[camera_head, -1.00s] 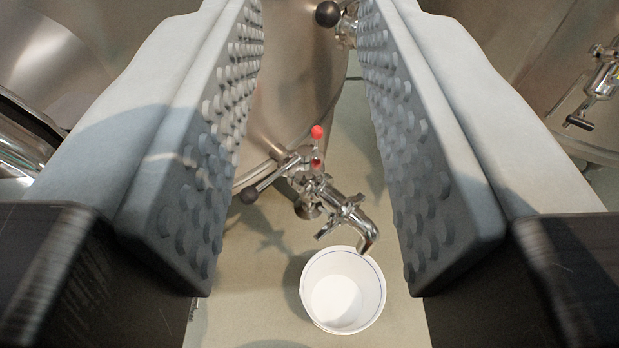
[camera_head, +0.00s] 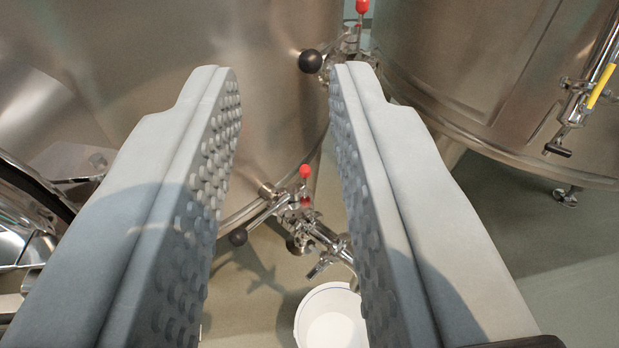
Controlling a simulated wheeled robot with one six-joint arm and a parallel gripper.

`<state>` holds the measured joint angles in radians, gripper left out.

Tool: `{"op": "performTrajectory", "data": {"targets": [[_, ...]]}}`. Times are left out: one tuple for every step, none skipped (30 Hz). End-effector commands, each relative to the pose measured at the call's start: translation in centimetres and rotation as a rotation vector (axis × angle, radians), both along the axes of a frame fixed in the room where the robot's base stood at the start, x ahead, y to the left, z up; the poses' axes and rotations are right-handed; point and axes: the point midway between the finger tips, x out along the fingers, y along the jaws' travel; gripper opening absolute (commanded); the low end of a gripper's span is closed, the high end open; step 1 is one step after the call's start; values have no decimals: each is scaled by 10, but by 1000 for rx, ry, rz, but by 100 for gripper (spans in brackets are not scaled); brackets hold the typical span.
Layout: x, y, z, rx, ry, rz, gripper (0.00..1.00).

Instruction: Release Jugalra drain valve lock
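The drain valve (camera_head: 305,222) is a steel fitting low on the vat (camera_head: 245,70), seen between my fingers. A red knob (camera_head: 305,171) stands upright on it, with a second small red part just below. A lever with a black ball end (camera_head: 238,237) reaches out to its left. The spout points down to the right, partly hidden by my right finger. My gripper (camera_head: 282,80) is open, its two grey studded fingers wide apart with nothing between them. The valve lies beyond and below the fingers, apart from them. I cannot read any vat label.
A white bucket (camera_head: 332,318) stands on the floor under the spout, partly covered by my right finger. A higher valve with a black ball (camera_head: 310,61) and red knob (camera_head: 362,6) is near the fingertips. Another vat (camera_head: 470,70) at right bears a yellow-handled fitting (camera_head: 601,86).

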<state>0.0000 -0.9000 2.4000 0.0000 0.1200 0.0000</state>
Motion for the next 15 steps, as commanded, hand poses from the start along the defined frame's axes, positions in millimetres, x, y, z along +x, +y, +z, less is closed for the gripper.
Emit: {"op": "performTrajectory", "data": {"targets": [[0,0,0,0,0,0,16],[0,0,0,2,1,0,10],[1,0,-1,6,5,-1,3],[3,0,-1,11,10,-2,0],[4,0,-3,18,18,-3,0],[8,-1,-5,33,32,-5,0],[11,-1,-6,48,44,-7,0],[15,-2,-9,65,59,-10,0],[20,-2,-13,92,84,-16,0],[25,-3,-16,116,104,-20,0],[30,-4,-19,141,127,-25,0],[38,-5,-24,178,158,-34,0],[43,-5,-28,206,183,-42,0],[48,-6,-32,236,206,-50,0],[55,-7,-38,273,239,-63,0]]}}
